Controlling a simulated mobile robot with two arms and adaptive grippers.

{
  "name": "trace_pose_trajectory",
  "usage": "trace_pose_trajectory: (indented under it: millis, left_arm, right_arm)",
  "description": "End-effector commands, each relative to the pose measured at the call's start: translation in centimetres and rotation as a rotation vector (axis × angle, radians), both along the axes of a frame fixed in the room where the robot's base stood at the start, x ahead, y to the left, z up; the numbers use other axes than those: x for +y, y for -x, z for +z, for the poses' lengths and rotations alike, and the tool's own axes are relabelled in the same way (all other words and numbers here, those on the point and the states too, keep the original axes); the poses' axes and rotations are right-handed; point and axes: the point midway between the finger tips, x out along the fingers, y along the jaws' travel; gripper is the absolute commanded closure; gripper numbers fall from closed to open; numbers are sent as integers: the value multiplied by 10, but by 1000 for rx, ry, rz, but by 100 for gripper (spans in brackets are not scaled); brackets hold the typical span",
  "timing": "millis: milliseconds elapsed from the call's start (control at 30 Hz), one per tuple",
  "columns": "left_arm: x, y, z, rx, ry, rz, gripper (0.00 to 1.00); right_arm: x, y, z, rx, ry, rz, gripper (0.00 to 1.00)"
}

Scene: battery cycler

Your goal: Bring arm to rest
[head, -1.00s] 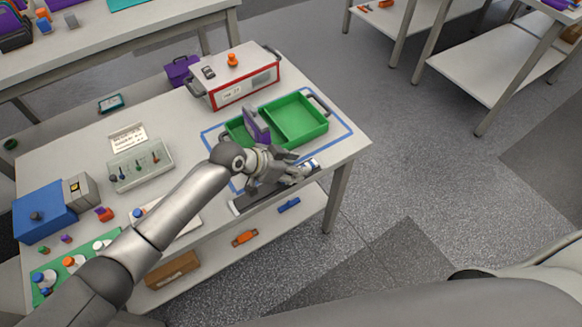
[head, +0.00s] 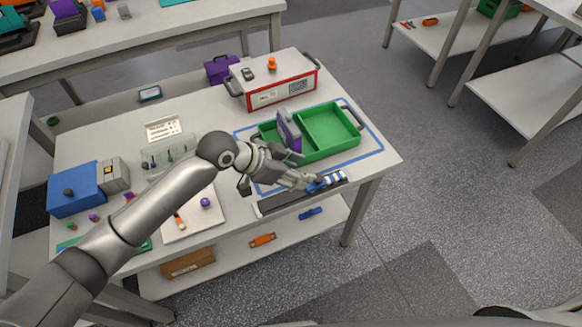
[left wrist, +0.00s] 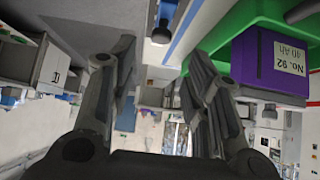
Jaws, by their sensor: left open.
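My left arm reaches in from the left in the head view. Its gripper (head: 291,178) is open and empty, above the table's front edge, beside the green tray (head: 335,148) and over the dark strip (head: 285,201). A purple battery block (head: 289,131) stands in the tray's left part, behind the gripper. In the left wrist view the open fingers (left wrist: 162,60) have nothing between them, and the purple block (left wrist: 265,68), labelled "No. 92 40 Ah", is to their right, apart from them. My right gripper is not in view.
Blue-and-white cells (head: 328,181) lie at the dark strip's right end. A red-and-white case (head: 283,90) stands behind the tray. A white board (head: 197,218) and a blue box (head: 75,189) are left. Open floor (head: 430,190) lies right of the table.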

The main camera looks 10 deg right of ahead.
Motion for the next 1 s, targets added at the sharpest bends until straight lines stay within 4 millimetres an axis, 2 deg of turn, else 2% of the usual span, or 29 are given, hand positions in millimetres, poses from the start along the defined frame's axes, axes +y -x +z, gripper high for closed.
trace_pose_trajectory:
  millis: [200,800,867,1000]
  left_arm:
    - [13,4,14,-1,0,0,56]
    - [14,5,15,0,1,1,56]
    - [13,9,14,3,3,4,56]
    - [13,30,6,26,15,41,56]
  right_arm:
    - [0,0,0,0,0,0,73]
    - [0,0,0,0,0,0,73]
    - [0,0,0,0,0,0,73]
    - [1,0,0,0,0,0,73]
